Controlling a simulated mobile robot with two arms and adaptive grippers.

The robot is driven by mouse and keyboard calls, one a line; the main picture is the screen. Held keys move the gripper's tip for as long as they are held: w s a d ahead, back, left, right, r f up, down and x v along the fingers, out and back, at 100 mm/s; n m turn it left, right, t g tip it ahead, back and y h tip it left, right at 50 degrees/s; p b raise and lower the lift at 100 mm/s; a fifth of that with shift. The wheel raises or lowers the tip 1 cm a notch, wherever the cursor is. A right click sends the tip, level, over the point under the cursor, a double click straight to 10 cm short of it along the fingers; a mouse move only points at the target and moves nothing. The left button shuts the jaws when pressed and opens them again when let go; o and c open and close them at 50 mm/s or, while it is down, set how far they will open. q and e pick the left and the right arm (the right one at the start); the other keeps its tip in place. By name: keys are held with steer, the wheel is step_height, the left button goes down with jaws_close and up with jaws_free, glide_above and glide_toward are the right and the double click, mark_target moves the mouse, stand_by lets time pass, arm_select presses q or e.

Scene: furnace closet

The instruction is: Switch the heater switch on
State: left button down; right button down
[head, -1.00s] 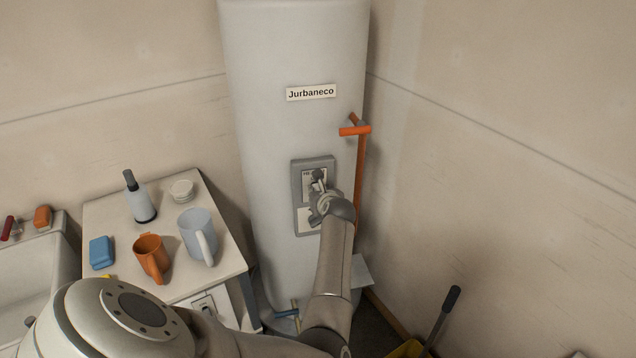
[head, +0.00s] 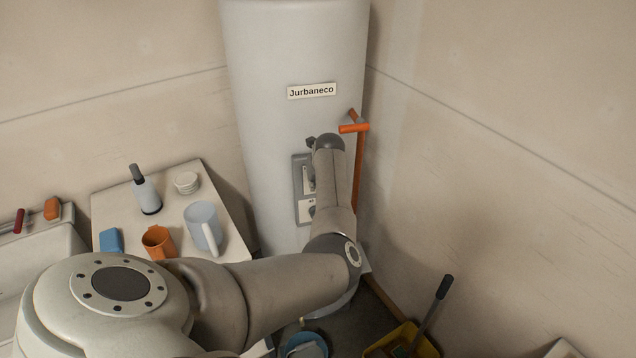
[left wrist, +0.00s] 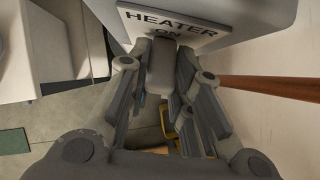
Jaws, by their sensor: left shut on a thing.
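The heater is a tall white tank (head: 290,60) labelled "Jurbaneco", standing in the corner. A grey switch panel (head: 298,177) is on its front, partly hidden by my left arm. My left gripper (head: 313,142) is at the panel's top end, mostly hidden behind its own wrist. In the left wrist view, a plate reading "HEATER ON" (left wrist: 170,22) shows at the top. The grey heater switch lever (left wrist: 161,68) sticks out by the word ON, between the fingers of my left gripper (left wrist: 165,80), which is shut on it. My right gripper is not in view.
An orange pipe with a T-shaped handle (head: 354,127) runs down just right of the panel. A small table (head: 222,190) at left holds mugs, a bottle and a blue block. A yellow dustpan (head: 405,340) and blue bucket (head: 305,343) are on the floor.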

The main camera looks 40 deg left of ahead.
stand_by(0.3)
arm_select(q)
steer(key=c, duration=1.3)
jaws_free()
steer(key=v, duration=1.2)
steer(key=shift+w+a+r, duration=0.1)
steer(key=shift+a+r, duration=0.05)
steer(key=shift+a, duration=0.05)
steer(key=shift+a, duration=0.1)
